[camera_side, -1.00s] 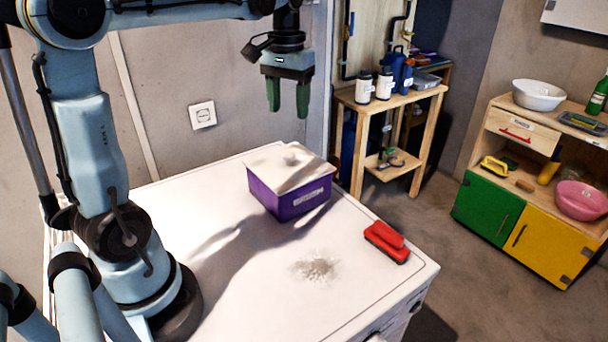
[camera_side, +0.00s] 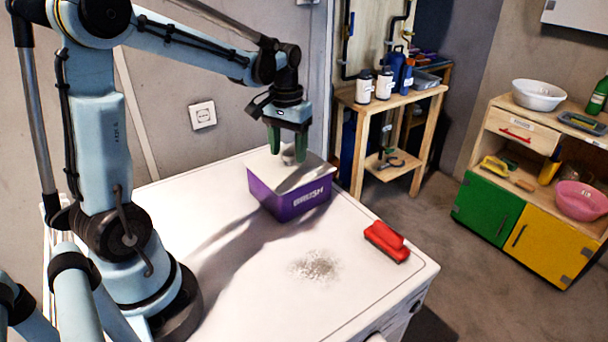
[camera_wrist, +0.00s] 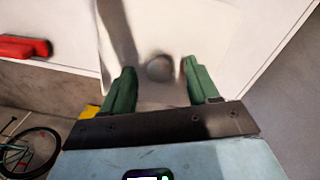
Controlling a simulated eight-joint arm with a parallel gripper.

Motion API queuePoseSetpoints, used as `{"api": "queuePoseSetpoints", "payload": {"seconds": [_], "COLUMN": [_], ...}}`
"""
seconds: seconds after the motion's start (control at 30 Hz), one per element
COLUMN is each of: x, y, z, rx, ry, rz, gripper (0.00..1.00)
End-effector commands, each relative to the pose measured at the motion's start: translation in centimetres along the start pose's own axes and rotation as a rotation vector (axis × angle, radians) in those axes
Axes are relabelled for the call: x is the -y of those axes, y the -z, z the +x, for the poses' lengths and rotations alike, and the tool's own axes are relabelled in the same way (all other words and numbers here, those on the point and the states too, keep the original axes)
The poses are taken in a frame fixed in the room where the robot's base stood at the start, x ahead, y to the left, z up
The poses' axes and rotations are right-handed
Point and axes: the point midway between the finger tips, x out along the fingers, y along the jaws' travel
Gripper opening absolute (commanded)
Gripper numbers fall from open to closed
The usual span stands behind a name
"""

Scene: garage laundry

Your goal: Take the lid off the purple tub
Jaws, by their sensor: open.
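The purple tub (camera_side: 290,207) stands on the white machine top, with "BRUSH" on its front label. A pale flat lid (camera_side: 312,174) with a round grey knob lies on top of it. My gripper (camera_side: 287,154) is open, pointing down just over the lid, with its green fingers on either side of the knob (camera_side: 288,155). In the wrist view the knob (camera_wrist: 159,68) shows in the gap between the two fingers (camera_wrist: 155,78), apart from both. The tub's walls are hidden under the lid (camera_wrist: 215,40) in that view.
A red brush (camera_side: 387,241) lies near the right edge of the white top (camera_side: 230,285). Grey debris (camera_side: 315,265) is scattered in front of the tub. A wooden stand with bottles (camera_side: 384,84) is behind, off the top.

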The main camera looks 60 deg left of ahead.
Motion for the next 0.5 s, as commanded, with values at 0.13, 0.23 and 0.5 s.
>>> {"api": "queuePoseSetpoints", "payload": {"seconds": [0.13,0.23,0.5], "x": [-0.01,-0.01,-0.01], "y": [0.00,-0.01,-0.01], "z": [0.38,0.37,0.35], "rx": [-0.001,0.000,0.000], "ry": [0.000,0.000,0.000], "rz": [0.000,0.000,0.000], "gripper": [0.60,0.60,0.28]}}
